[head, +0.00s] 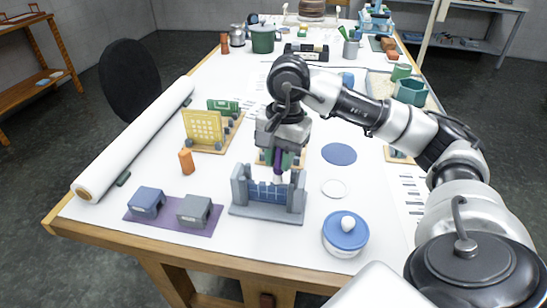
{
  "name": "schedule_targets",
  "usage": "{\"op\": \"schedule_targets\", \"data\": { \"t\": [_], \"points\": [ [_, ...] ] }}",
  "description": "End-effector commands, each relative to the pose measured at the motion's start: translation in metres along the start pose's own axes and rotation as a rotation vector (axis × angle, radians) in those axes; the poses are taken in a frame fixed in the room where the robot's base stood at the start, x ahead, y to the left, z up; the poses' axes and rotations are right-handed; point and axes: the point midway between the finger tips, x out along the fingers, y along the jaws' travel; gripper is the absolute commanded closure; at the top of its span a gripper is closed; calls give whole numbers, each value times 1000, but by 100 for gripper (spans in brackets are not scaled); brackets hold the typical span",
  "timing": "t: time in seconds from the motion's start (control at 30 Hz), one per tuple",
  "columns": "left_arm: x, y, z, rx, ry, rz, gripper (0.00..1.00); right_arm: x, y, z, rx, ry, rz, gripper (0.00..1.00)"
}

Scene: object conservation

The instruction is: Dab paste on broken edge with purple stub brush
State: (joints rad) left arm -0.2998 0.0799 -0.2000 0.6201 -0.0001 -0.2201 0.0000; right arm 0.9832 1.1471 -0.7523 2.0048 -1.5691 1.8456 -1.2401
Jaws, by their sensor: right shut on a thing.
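My right gripper (278,160) comes down over the middle of the table's near part, pointing downward. It is shut on the purple stub brush (278,162), which stands about upright with its lower end just above or behind a blue tiled piece. The blue tiled piece (262,191) is held in a grey stand (240,201) with raised sides. I cannot tell whether the brush tip touches its upper edge. My left gripper is not in view.
Blue and grey blocks (146,201) sit on a purple mat (172,219) at the left front. An orange cylinder (186,161) and a yellow grid on a stand (203,128) stand behind. A white roll (135,140) lines the left edge. A blue disc (339,154) lies right.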

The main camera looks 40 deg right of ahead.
Motion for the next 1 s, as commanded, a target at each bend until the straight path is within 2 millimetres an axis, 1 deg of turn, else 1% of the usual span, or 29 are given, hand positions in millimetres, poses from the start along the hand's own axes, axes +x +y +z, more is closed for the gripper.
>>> {"op": "schedule_targets", "data": {
  "t": [0.1,0.6,1.0],
  "points": [
    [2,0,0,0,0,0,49,0,3,-1,0,0,0,93],
    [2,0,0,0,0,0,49,0,2,-1,0,-1,0,93],
    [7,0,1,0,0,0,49,6,3,-1,0,0,0,93]
  ]
}}
